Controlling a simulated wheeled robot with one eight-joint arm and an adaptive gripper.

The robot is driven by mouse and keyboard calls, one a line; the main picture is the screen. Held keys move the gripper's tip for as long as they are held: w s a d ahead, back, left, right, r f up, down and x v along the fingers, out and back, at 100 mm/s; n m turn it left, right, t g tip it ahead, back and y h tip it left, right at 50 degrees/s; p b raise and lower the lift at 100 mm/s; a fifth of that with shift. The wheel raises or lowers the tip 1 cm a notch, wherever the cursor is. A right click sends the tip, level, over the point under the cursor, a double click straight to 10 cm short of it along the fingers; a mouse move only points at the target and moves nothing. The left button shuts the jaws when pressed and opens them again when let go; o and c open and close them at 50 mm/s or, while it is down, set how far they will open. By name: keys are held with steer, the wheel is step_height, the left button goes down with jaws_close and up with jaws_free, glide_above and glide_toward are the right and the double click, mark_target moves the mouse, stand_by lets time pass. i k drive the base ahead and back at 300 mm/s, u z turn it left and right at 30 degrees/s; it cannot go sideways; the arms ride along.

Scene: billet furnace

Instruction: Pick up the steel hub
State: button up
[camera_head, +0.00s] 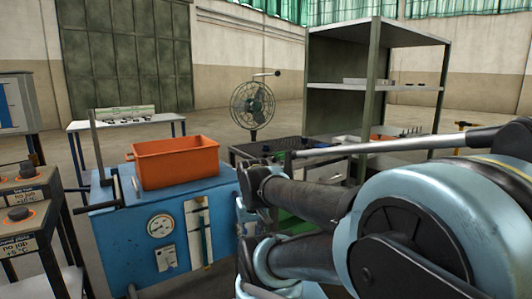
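I cannot make out the steel hub anywhere in the head view. Small dark items (128,121) lie on the white table at the back left, too small to tell apart. My arm fills the right and lower right of the view and hides part of the floor and the dark cart behind it. My gripper does not show, so I cannot see its fingers or anything in them.
An orange crate (176,168) sits on a blue machine (120,250) with a gauge (161,226). Signed stands with black knobs (20,213) stand at the left edge. Behind are a fan (253,106), a dark cart (240,156) and a grey shelf unit (340,105).

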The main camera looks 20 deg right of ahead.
mark_target(265, 148)
steer(key=z, duration=0.5)
steer(key=k, duration=1)
steer(key=u, duration=0.25)
steer(key=i, duration=1.55)
steer(key=z, duration=0.3)
